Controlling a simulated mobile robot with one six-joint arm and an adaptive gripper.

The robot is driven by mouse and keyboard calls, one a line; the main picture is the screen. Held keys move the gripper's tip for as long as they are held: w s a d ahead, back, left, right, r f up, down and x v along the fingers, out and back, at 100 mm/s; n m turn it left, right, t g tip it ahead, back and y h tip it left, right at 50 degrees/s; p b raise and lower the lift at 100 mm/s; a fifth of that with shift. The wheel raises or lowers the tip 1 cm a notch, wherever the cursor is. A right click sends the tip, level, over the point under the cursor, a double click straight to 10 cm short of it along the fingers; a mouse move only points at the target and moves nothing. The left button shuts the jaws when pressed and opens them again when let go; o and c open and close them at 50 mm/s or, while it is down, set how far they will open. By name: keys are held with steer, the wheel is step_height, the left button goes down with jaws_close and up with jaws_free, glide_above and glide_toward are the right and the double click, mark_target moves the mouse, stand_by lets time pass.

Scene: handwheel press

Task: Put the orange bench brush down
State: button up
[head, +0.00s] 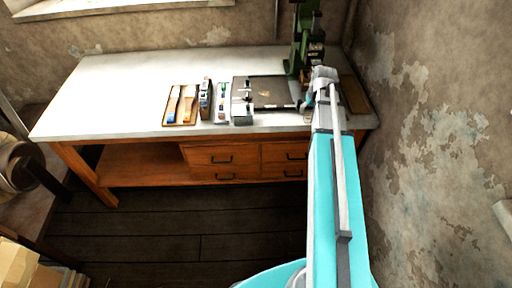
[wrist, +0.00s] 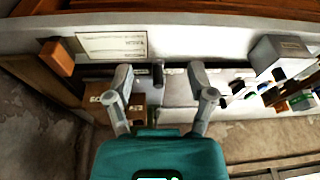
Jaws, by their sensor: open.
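An orange-handled item (head: 189,104), which looks like the orange bench brush, lies in a brown tray (head: 167,122) on the bench in the head view. It lies beside a similar blue one (head: 173,104). My gripper (head: 318,82) is well to the right of it, near the green press (head: 302,40). In the wrist view my gripper (wrist: 162,82) is open, its two fingers apart. A short dark upright knob (wrist: 158,73) shows between the fingers; I cannot tell whether they touch it. I see no brush in the gripper.
The pale bench top (head: 110,85) is clear on its left. A dark plate (head: 272,92) and small tools (head: 222,104) stand between tray and press. An orange block (wrist: 57,57) and a white label plate (wrist: 112,46) show in the wrist view. A wall stands close on the right.

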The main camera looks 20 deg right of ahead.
steer(key=s+a+g, duration=0.1)
steer(key=s+a, duration=0.5)
steer(key=a, duration=0.6)
steer(key=s+a+n+g, duration=0.1)
steer(key=s+a, duration=0.5)
steer(key=a, duration=0.7)
steer(key=shift+f+n+g, duration=0.3)
steer(key=shift+g, duration=0.2)
steer(key=shift+c, duration=1)
steer(key=shift+a, duration=0.1)
